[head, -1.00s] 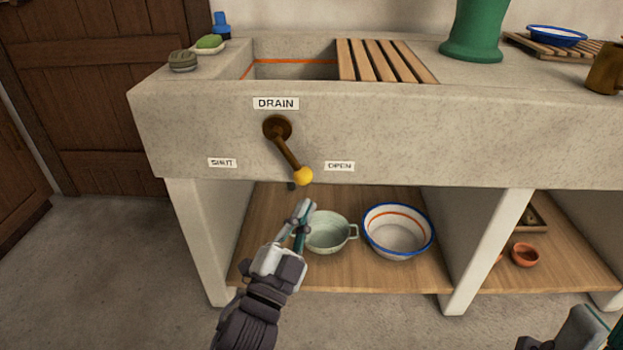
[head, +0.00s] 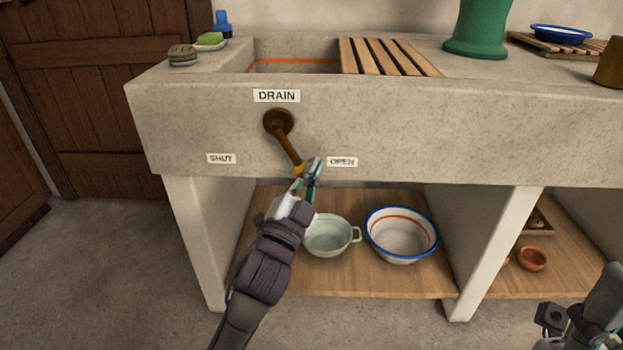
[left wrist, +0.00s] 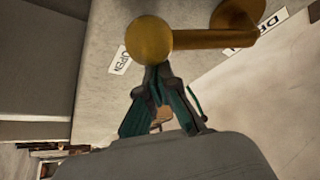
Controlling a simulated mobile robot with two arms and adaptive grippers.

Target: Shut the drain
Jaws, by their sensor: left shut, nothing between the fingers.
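The drain lever (head: 288,147) is a brown bar hanging from a round pivot on the stone sink front, below the DRAIN label (head: 277,96). It slants down and right, its end nearer the OPEN label (head: 342,162) than the SHUT label (head: 221,158). My left gripper (head: 314,166) is shut and empty at the lever's lower end, on its right side, partly hiding the yellow knob (head: 299,168). In the left wrist view the knob (left wrist: 149,38) is just beyond the fingertips (left wrist: 158,72); I cannot tell if they touch. My right gripper (head: 585,325) is at the lower right, its fingers unclear.
The sink basin (head: 295,66) has a slatted wooden rack (head: 388,58) beside it. On the wooden shelf below stand a pale green pot (head: 328,236) and a blue-rimmed bowl (head: 401,234). The sink front around the lever is clear.

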